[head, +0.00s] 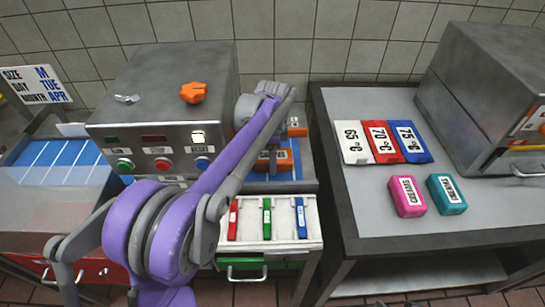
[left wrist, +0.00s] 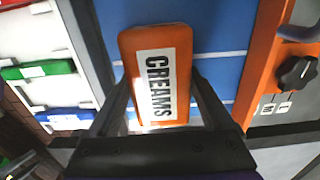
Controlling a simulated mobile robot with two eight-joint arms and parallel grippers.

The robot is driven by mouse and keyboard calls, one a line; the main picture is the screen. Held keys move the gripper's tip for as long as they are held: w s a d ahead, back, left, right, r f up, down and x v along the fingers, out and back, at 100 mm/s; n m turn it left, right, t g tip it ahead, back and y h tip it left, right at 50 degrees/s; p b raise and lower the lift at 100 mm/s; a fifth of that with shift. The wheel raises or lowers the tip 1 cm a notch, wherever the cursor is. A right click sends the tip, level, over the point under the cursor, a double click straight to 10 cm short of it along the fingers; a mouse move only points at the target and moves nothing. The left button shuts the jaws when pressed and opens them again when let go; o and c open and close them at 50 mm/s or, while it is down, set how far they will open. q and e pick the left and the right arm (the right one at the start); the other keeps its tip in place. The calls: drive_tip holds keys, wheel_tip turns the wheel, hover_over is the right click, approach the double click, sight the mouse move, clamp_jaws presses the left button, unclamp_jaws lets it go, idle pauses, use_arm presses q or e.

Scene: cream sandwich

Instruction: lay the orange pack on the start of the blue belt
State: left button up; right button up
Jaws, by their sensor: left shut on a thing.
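The orange pack (head: 284,159), labelled CREAMS, is partly hidden behind my left gripper in the head view. My left gripper (head: 270,160) is shut on it over the blue belt (head: 284,176). In the left wrist view, the orange pack (left wrist: 158,60) lies between the two fingers of my left gripper (left wrist: 165,100), with the blue belt (left wrist: 215,60) and its white lines beneath. I cannot tell whether the pack touches the belt. More blue belt (head: 50,160) shows on the machine's left side. My right gripper is not in view.
A grey machine (head: 165,85) with buttons stands left of the gripper. A white tray (head: 285,218) holds red, green and blue items in front. The right table (head: 340,110) bears temperature cards (head: 383,142), a pink pack (head: 406,197) and a teal pack (head: 447,194).

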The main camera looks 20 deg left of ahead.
use_arm(q)
drive_tip(key=shift+f, duration=0.15)
drive_tip(key=o, duration=1.3)
wheel_tip(320, 180, up, 12)
drive_tip(key=shift+r+p, duration=0.2)
drive_tip(key=shift+p, duration=0.5)
